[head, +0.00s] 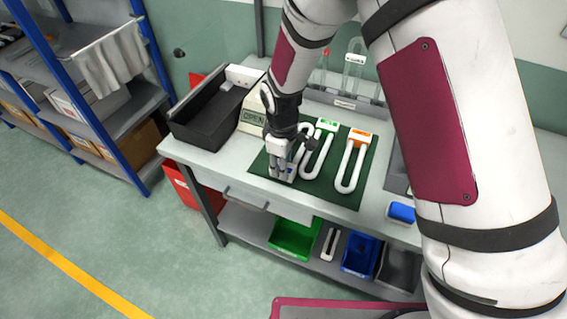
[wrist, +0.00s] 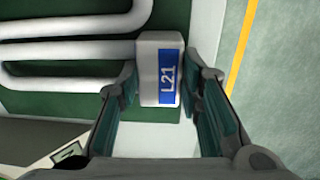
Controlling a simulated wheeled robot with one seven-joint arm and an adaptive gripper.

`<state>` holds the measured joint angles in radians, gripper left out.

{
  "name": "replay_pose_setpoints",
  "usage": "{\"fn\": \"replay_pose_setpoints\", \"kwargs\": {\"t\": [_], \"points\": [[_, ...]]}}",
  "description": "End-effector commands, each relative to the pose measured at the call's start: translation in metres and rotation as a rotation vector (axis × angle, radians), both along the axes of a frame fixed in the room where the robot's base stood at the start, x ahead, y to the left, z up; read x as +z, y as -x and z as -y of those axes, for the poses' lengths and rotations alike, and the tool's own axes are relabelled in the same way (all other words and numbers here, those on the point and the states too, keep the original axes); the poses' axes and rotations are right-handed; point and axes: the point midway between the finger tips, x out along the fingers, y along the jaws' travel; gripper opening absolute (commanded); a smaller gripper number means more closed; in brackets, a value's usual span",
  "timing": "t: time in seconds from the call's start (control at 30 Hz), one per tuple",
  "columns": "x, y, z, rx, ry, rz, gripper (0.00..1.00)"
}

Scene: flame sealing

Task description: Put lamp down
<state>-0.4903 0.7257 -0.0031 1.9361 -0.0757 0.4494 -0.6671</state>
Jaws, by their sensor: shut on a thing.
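My gripper (head: 283,160) points down over the left part of the dark green mat (head: 338,199) on the workbench. It is shut on the white end block of a U-shaped lamp (wrist: 148,70), which has a blue label reading L21. The fingers (wrist: 165,88) stand on either side of the block in the wrist view. The lamp's white tubes (wrist: 70,52) run to the left there, over the mat. In the head view the gripper partly hides this lamp. I cannot tell whether it touches the mat or is just above it.
A green-labelled lamp (head: 327,125) and an orange-labelled lamp (head: 359,137) lie to the right on the mat. A black tray (head: 205,125) and an OPEN sign (head: 253,117) stand left. A lamp rack (head: 345,103) is behind. A blue object (head: 402,212) lies right.

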Motion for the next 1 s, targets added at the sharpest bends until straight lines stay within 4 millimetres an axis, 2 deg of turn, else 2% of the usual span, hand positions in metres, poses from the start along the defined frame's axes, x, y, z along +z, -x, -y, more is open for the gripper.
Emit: {"fn": "replay_pose_setpoints", "kwargs": {"t": [0.1,0.13,0.2,0.5,0.63,0.77,1.0], "points": [[-0.003,0.0,0.0,0.0,0.0,0.0,0.0],[-0.003,0.0,0.0,0.0,0.0,0.0,0.37],[-0.003,0.0,0.0,0.0,0.0,0.0,0.53],[-0.002,0.0,0.0,0.0,0.0,0.0,0.53],[0.005,0.0,0.0,0.0,-0.002,0.002,0.53],[0.022,-0.001,-0.001,-0.001,-0.003,0.004,0.53],[0.069,0.001,-0.002,0.0,-0.002,0.005,0.53]]}}
